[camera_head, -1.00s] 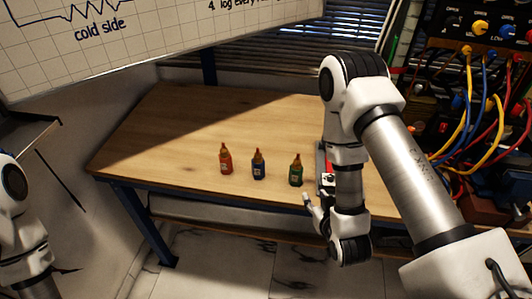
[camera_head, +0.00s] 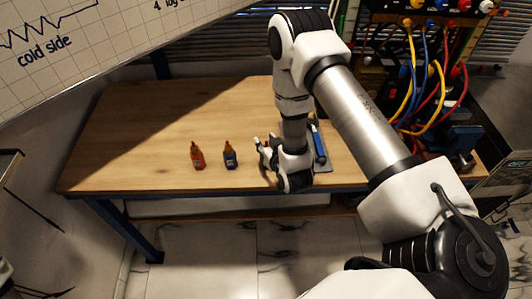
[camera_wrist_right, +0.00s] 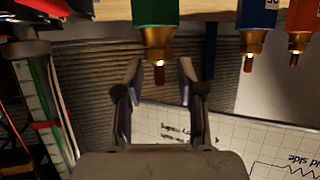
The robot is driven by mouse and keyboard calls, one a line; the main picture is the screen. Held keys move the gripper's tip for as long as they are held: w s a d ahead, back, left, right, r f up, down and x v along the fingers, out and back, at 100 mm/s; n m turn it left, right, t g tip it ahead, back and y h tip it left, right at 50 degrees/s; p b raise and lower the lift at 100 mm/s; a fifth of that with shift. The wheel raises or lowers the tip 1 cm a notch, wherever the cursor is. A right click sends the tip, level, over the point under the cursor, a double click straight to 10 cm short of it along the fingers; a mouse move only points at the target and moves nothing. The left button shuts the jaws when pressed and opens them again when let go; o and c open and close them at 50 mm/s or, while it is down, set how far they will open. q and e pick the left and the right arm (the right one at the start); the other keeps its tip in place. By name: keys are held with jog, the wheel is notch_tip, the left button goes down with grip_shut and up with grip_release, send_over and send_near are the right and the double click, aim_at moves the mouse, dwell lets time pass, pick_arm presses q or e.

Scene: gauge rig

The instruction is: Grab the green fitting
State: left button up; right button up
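The green fitting (camera_wrist_right: 155,12) has a brass collar and a narrow red-tipped nozzle. In the right wrist view, which is upside down, it hangs from the top edge. My right gripper (camera_wrist_right: 160,78) is open, with one finger on each side of the nozzle tip and visible gaps. In the head view the right gripper (camera_head: 264,152) is low over the table's front part, and it mostly hides the green fitting. My left gripper is out of view.
A blue fitting (camera_head: 230,155) and an orange-red fitting (camera_head: 197,157) stand upright left of the gripper on the wooden table (camera_head: 150,130). A tray with a blue-handled item (camera_head: 318,140) lies just right. A cabled panel (camera_head: 425,60) stands at the back right.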

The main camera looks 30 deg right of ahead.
jog(key=shift+d, duration=0.1)
grip_shut()
